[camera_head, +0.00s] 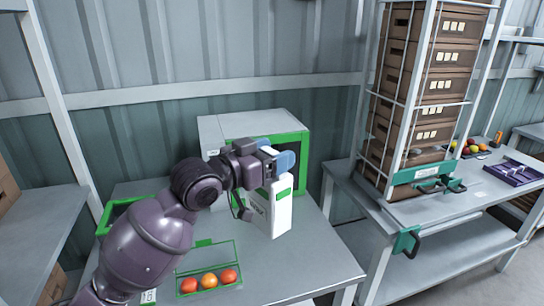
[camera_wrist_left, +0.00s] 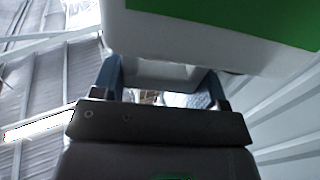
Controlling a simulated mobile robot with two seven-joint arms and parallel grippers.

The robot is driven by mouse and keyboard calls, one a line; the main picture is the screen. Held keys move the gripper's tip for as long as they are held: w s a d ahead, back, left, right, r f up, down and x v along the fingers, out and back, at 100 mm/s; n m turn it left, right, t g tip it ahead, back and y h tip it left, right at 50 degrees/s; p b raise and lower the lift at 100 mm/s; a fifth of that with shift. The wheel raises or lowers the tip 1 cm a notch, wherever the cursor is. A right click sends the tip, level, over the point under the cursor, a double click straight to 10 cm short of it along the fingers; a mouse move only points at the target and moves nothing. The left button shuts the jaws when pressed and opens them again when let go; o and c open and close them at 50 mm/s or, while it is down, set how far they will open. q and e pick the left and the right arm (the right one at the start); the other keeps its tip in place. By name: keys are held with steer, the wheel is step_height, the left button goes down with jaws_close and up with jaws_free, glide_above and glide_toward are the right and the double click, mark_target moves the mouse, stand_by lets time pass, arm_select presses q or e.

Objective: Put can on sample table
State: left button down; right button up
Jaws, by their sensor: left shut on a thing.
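The can is a white jug with green label patches (camera_head: 281,216). It stands upright over the grey table (camera_head: 320,262) in the head view. I cannot tell whether its base touches the tabletop. My left gripper (camera_head: 274,154) is at the top of the can, its blue fingers shut on the can's handle. In the left wrist view, the can's white and green body (camera_wrist_left: 210,45) fills the top, with the blue fingers (camera_wrist_left: 160,78) at either side of its white handle. The fingers hide part of the can's top. My right gripper is not in view.
A white box with a green frame (camera_head: 214,129) stands behind the can. A green-edged tray (camera_head: 209,252) with three tomatoes lies near the table's front, and a green open container (camera_head: 124,204) is at left. Stacked brown crates (camera_head: 430,85) stand on the right table. The front right tabletop is clear.

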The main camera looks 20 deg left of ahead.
mark_target(272, 220)
arm_select(q)
step_height(272, 220, down, 12)
steer(key=shift+f+b, duration=0.15)
steer(key=shift+b, duration=0.55)
steer(key=shift+f+b, duration=0.35)
steer(key=shift+f, duration=2.05)
steer(key=c, duration=0.5)
jaws_free()
steer(key=shift+f, duration=0.15)
steer(key=o, duration=0.3)
steer(key=shift+o, duration=0.2)
